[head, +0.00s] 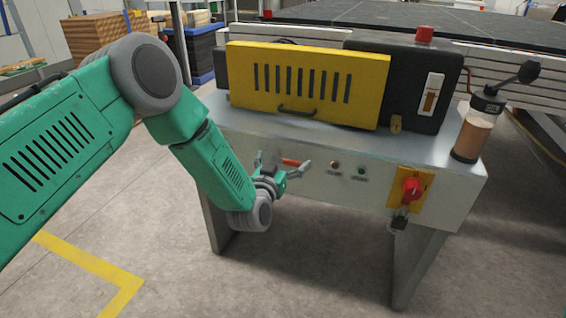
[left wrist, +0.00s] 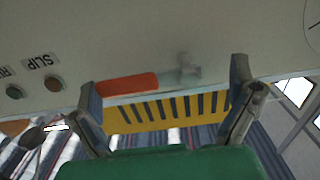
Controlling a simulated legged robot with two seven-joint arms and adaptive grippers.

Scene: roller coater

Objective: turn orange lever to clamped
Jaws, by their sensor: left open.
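The orange lever (head: 291,162) is on the front panel of the machine, partly hidden by my left gripper (head: 284,168) in the head view. In the left wrist view the lever (left wrist: 128,86) lies nearly level, with its orange handle at the left and its grey metal pivot (left wrist: 185,74) at the right. My left gripper (left wrist: 165,88) is open there. Its fingers stand on either side of the lever, one near the handle's end and one beyond the pivot. I cannot tell whether a finger touches it. My right gripper is not in view.
The machine's front panel (head: 330,190) also carries small buttons and a red rotary switch (head: 412,188) on a yellow plate. A yellow slotted cover (head: 305,85) stands above. A bottle (head: 475,130) stands at the right end. The floor in front is clear.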

